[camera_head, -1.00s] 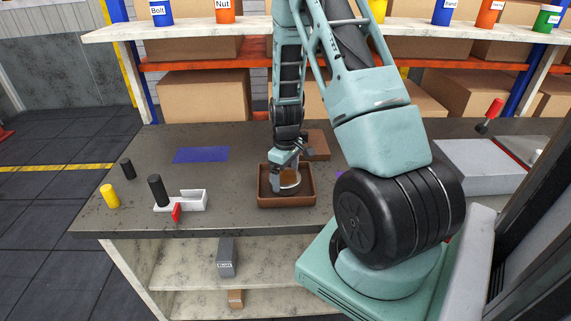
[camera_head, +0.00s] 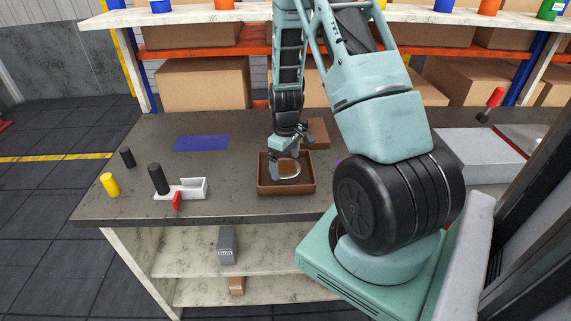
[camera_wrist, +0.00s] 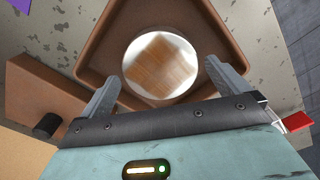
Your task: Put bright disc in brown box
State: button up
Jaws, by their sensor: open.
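The bright disc (camera_wrist: 160,63) is round and mirror-like, with a brown reflection in it. In the wrist view it lies inside the outline of the brown box (camera_wrist: 228,38), between and just past my fingertips. In the head view the disc (camera_head: 288,169) shows as a pale curved rim inside the brown box (camera_head: 287,190). My gripper (camera_wrist: 163,72) is open, with a narrow gap to the disc on each side. In the head view my gripper (camera_head: 287,153) is low over the box. Whether the disc rests flat on the floor is hard to tell.
A brown block (camera_wrist: 45,98) stands right behind the box. A blue mat (camera_head: 201,143) lies back left. A white holder (camera_head: 193,188) with a red tab, black cylinders (camera_head: 158,179) and a yellow cylinder (camera_head: 109,185) stand left. A grey case (camera_head: 470,150) is at right.

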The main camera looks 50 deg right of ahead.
aim_at(285, 168)
notch_tip(285, 168, up, 11)
jog(key=b, duration=0.2)
jog(key=w+a+r+n, duration=0.2)
jog(key=a+r, duration=0.1)
jog(key=a, duration=1)
jog(key=s+a+r+n+y, duration=0.1)
jog(key=s+a, duration=0.1)
jog(key=a, duration=0.5)
jog(key=s+a+r, duration=0.1)
jog(key=s+a, duration=0.1)
jog(key=a, duration=0.6)
jog(key=s+a+r+n, duration=0.2)
jog(key=s+a+n, duration=0.1)
jog(key=s+a, duration=0.9)
jog(key=s, duration=0.3)
jog(key=shift+a, duration=0.35)
jog(key=shift+r, duration=0.15)
